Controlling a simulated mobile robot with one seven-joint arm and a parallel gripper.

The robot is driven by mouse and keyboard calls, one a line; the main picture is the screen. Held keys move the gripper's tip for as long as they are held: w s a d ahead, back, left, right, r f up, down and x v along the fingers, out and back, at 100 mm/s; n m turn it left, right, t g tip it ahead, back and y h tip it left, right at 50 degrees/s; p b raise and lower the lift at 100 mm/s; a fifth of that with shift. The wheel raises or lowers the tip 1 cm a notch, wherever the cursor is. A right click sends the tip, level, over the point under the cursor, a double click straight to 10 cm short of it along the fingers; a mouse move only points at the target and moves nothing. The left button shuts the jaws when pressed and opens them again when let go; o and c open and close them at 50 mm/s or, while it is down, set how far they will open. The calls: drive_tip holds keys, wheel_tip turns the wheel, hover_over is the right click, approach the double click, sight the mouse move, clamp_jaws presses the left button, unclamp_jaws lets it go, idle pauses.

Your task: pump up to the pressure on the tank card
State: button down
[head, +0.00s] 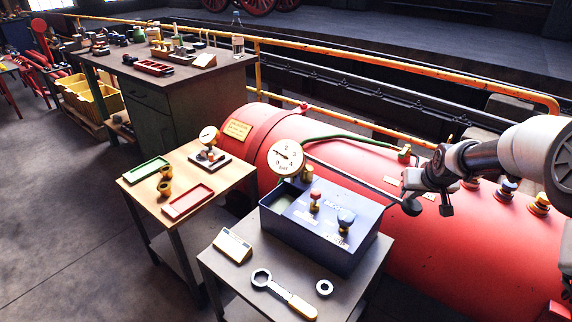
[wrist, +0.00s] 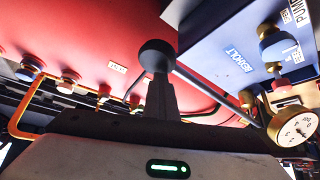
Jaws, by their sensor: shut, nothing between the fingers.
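The blue test pump box (head: 285,232) stands on a grey table with a red knob (head: 315,195) and a blue knob (head: 346,216) on top. Its round white gauge (head: 286,157) is marked in bar; the needle points left, near the low numbers. A lever rod (head: 355,180) runs right to a black ball (head: 411,208). My gripper (head: 408,196) is shut and empty, right at the ball; in the wrist view the ball (wrist: 157,55) lies at my fingertips, contact unclear. The red tank (head: 430,240) carries a yellow card (head: 237,129), its text too small to read.
A spanner (head: 283,294), a ring (head: 324,288) and a cream card (head: 232,245) lie before the pump. A wooden table (head: 215,185) with a small gauge (head: 208,136) and trays stands to the left. An orange railing (head: 400,70) runs behind the tank.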

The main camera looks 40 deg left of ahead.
drive_tip(key=f, duration=0.2)
drive_tip(key=a+b, duration=0.1)
drive_tip(key=shift+s+f, duration=0.35)
drive_tip(key=shift+f, duration=0.05)
wheel_tip(320, 180, up, 16)
drive_tip(key=p, duration=0.9)
drive_tip(key=shift+w+d, duration=0.25)
drive_tip(key=f+b, duration=0.3)
drive_tip(key=f, duration=0.2)
drive_tip(key=f+b, duration=0.4)
drive_tip(key=f, duration=0.1)
drive_tip(key=f+b, duration=0.3)
drive_tip(key=f, duration=0.2)
drive_tip(key=shift+s+a+f, duration=0.25)
drive_tip(key=shift+s+f, duration=0.05)
wheel_tip(320, 180, up, 16)
drive_tip(key=p, duration=0.9)
drive_tip(key=shift+w+d, duration=0.2)
drive_tip(key=shift+w, duration=0.1)
wheel_tip(320, 180, up, 5)
drive_tip(key=p, duration=0.3)
hover_over(406, 201)
drive_tip(key=shift+w+d+f, duration=0.1)
drive_tip(key=shift+d, duration=0.15)
